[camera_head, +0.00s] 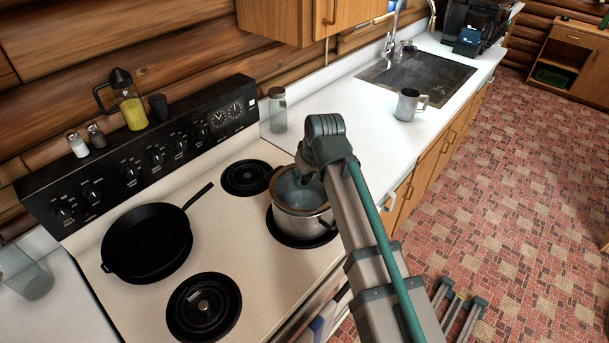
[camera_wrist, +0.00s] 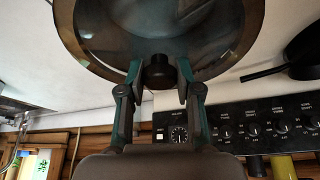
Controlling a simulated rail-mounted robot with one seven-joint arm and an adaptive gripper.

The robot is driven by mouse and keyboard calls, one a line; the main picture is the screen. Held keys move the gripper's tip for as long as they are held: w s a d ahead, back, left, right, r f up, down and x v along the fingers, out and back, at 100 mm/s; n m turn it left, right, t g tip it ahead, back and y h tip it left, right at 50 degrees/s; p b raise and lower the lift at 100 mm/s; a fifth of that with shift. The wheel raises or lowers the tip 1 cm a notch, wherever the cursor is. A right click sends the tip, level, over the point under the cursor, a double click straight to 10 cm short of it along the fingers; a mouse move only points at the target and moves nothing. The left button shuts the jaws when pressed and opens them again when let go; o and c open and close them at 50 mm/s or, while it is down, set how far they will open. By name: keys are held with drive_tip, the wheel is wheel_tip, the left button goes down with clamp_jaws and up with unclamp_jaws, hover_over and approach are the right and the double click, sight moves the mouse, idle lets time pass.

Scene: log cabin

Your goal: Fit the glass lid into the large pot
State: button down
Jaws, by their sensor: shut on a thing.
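The glass lid (camera_head: 292,190) is round and clear, with a dark knob and a brownish rim. In the head view it is over the mouth of the large pot (camera_head: 302,226), a steel pot on the right front burner. I cannot tell whether the lid rests on the pot's rim or is slightly above it. My gripper (camera_wrist: 158,76) is shut on the lid's knob in the wrist view, where the lid (camera_wrist: 105,40) fills the top. In the head view, my arm hides most of the gripper and the pot's right side.
A black skillet (camera_head: 147,243) sits on the left of the stove (camera_head: 235,228). The back burner (camera_head: 246,177) and front left burner (camera_head: 204,306) are bare. A glass jar (camera_head: 278,112) and a metal mug (camera_head: 409,105) stand on the white counter (camera_head: 350,108) before the sink (camera_head: 418,78).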

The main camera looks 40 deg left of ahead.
drive_tip(key=shift+f+b, duration=0.45)
drive_tip(key=shift+f, duration=0.5)
drive_tip(key=c, duration=0.7)
unclamp_jaws()
drive_tip(key=v, duration=1.2)
drive_tip(key=shift+s, duration=0.1)
drive_tip(key=shift+d, duration=0.1)
